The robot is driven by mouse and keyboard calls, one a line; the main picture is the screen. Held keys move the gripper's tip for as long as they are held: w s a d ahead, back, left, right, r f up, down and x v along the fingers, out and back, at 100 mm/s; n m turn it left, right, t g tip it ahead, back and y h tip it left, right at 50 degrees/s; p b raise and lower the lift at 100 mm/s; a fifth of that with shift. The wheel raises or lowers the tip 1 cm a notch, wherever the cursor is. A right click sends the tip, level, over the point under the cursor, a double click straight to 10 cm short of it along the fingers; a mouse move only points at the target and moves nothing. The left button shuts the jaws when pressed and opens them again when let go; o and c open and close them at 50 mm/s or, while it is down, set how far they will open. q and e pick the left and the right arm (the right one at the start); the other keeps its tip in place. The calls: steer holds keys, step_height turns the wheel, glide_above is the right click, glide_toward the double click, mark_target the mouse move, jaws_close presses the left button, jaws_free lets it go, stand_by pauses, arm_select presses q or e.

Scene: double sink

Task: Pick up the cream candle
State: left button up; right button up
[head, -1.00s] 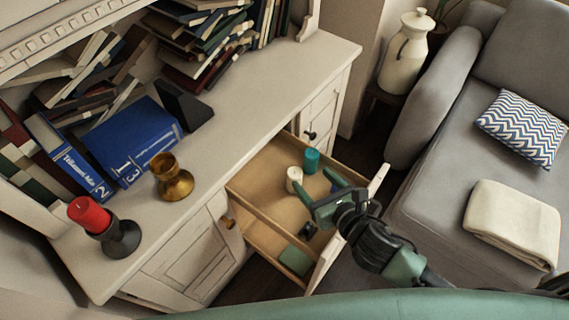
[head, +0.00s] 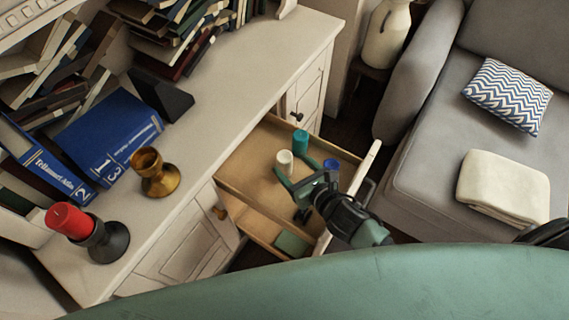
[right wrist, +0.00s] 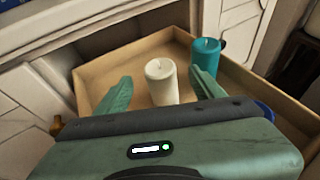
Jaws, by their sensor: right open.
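The cream candle (head: 284,162) stands upright in the open drawer (head: 240,178). In the right wrist view the cream candle (right wrist: 161,82) stands between the two spread fingers of my right gripper (right wrist: 160,92), with gaps on both sides. In the head view my right gripper (head: 298,174) is in the drawer, open and empty, its fingers pointing at the candle. A teal candle (head: 300,141) stands just behind the cream one, and it also shows in the right wrist view (right wrist: 206,62), just outside the right finger. My left gripper is not in view.
A blue object (head: 331,165) lies in the drawer near my right gripper, partly hidden. The drawer front (head: 362,175) rises beside my wrist. A red candle (head: 69,221) on a dark holder and a brass goblet (head: 157,172) stand on the cabinet top.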

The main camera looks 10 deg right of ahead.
mark_target(288, 161)
steer(key=x, duration=0.4)
steer(key=shift+w, duration=0.2)
steer(key=shift+w+a+f, duration=0.1)
steer(key=shift+w+a, duration=0.05)
steer(key=shift+w, duration=0.1)
jaws_close()
